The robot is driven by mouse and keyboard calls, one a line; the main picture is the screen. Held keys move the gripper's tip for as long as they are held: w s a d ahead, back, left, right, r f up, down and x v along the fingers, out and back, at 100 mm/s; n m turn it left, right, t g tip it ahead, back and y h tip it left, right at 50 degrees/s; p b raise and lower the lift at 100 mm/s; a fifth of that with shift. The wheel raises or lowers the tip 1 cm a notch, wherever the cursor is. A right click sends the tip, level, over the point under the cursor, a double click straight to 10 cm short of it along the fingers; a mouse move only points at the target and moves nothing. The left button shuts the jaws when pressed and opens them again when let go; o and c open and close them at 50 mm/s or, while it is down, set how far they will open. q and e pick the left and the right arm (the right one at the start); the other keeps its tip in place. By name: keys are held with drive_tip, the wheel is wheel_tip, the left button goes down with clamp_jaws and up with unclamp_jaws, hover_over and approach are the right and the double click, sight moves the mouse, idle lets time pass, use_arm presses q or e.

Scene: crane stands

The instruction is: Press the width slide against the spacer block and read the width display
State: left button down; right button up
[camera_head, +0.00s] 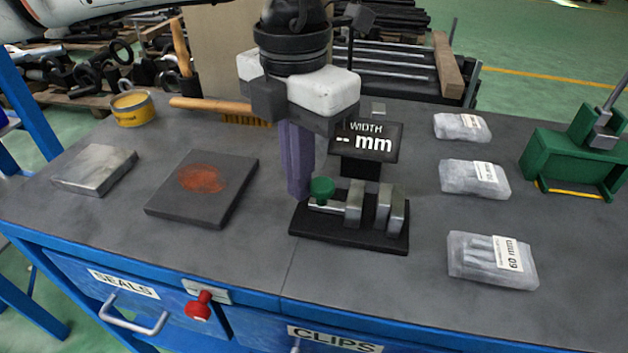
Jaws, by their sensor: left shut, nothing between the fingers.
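The width gauge has a black base (345,234) on the bench. Its width slide (354,203) is a silver block with a rod ending in a green knob (322,188). Upright silver blocks (384,206) stand to its right with a gap between; I cannot tell for sure which is the spacer block. The width display (366,142) behind reads "-- mm". My left gripper (298,190) points down, its purple fingers shut and empty, just left of and behind the green knob; I cannot tell whether they touch. My right gripper is not in view.
Clear bags (492,259) with labels, one marked 60 mm, lie to the right, near a green fixture (570,160). A dark plate with a rust patch (203,187), a metal block (94,168), a yellow tin (132,108) and a hammer lie left. The front middle is clear.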

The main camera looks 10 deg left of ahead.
use_arm(q)
drive_tip(key=shift+d, duration=1)
idle(0.3)
drive_tip(key=shift+r+p, duration=0.35)
drive_tip(key=shift+r, duration=0.05)
drive_tip(key=shift+r+p, duration=0.35)
drive_tip(key=shift+r, duration=0.25)
drive_tip(key=shift+a+r+p, duration=0.2)
drive_tip(key=shift+r+p, duration=0.2)
drive_tip(key=shift+r, duration=0.25)
drive_tip(key=shift+a+r+p, duration=0.2)
drive_tip(key=shift+r+p, duration=0.25)
drive_tip(key=shift+r, duration=0.25)
drive_tip(key=shift+a+r+p, duration=0.2)
drive_tip(key=shift+r+p, duration=0.2)
drive_tip(key=shift+r, duration=0.25)
